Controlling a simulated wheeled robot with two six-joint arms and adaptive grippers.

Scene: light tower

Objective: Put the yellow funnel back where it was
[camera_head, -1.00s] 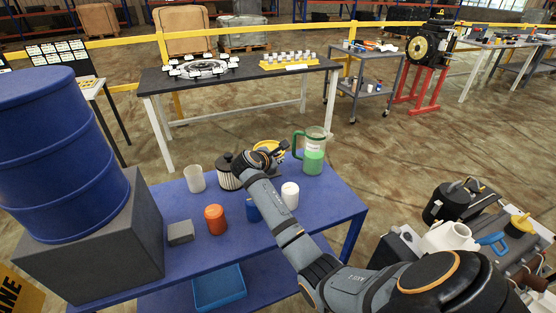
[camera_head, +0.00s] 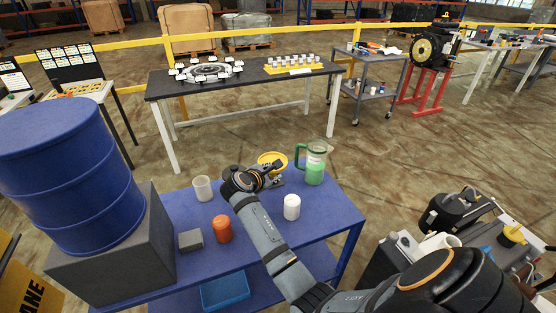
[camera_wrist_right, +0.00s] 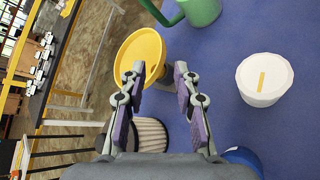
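A yellow funnel (camera_head: 272,158) with a wide round mouth is at the back of the blue table (camera_head: 335,213), left of the green jug (camera_head: 314,164). In the right wrist view the funnel (camera_wrist_right: 139,54) is just beyond my fingertips, its lower part partly hidden by a finger. My right gripper (camera_head: 270,174) is open and empty in front of the funnel; in the right wrist view its two fingers (camera_wrist_right: 158,78) stand apart. I cannot tell whether a finger touches the funnel. My left gripper is not in view.
A pleated filter (camera_wrist_right: 151,135) lies below the left finger. A white bottle (camera_head: 292,206), an orange jar (camera_head: 222,228), a translucent cup (camera_head: 202,188) and a grey block (camera_head: 190,240) stand on the table. Another yellow item (camera_head: 513,234) sits on the machine at the right.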

